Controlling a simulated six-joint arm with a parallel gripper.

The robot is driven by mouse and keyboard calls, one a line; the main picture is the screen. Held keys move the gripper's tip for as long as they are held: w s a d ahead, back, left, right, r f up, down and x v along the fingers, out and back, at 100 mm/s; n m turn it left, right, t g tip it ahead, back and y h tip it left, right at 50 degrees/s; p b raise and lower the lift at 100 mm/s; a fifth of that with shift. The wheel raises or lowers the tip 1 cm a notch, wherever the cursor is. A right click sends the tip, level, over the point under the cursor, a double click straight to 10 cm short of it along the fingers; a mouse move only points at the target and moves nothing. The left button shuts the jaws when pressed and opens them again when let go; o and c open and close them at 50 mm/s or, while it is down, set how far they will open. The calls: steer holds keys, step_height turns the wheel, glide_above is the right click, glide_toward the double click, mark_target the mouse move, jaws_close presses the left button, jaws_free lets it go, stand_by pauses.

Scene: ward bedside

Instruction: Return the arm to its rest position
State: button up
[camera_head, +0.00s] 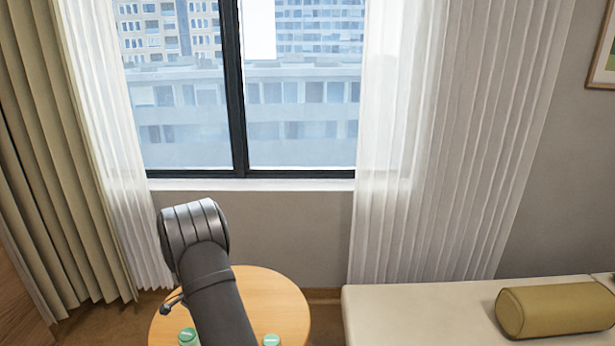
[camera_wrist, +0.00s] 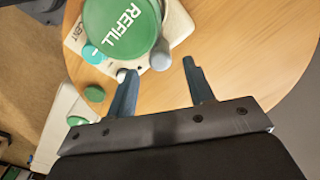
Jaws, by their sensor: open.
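My gripper (camera_wrist: 160,72) shows in the wrist view with its two dark fingers spread apart. Nothing is clearly held between them. It is over the round wooden table (camera_wrist: 240,60), with a green disc marked REFILL (camera_wrist: 122,28) beyond the fingertips. A small grey rounded piece (camera_wrist: 160,56) appears just past the gap; its distance from the fingers is hard to tell. In the head view my dark arm reaches over the table (camera_head: 270,295), and the arm hides part of the tabletop. The fingers are mostly hidden there.
A white tray or board (camera_wrist: 75,40) lies under the disc, with a teal cap (camera_wrist: 92,54) on it. Green lids (camera_head: 188,336) (camera_head: 271,340) flank my arm. A bed (camera_head: 420,310) with a tan bolster (camera_head: 555,309) stands right; curtains (camera_head: 60,150) and a window (camera_head: 300,100) are behind.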

step_height(320, 180, up, 12)
steer(key=shift+w+f+n+g, duration=0.15)
steer(key=shift+w+n+g, duration=0.7)
steer(key=shift+w, duration=0.4)
steer(key=shift+w+f+n+g, duration=0.15)
steer(key=shift+w+n+g, duration=0.5)
steer(key=shift+w+n, duration=0.5)
steer(key=shift+w, duration=0.1)
steer(key=shift+o, duration=0.4)
stand_by(0.3)
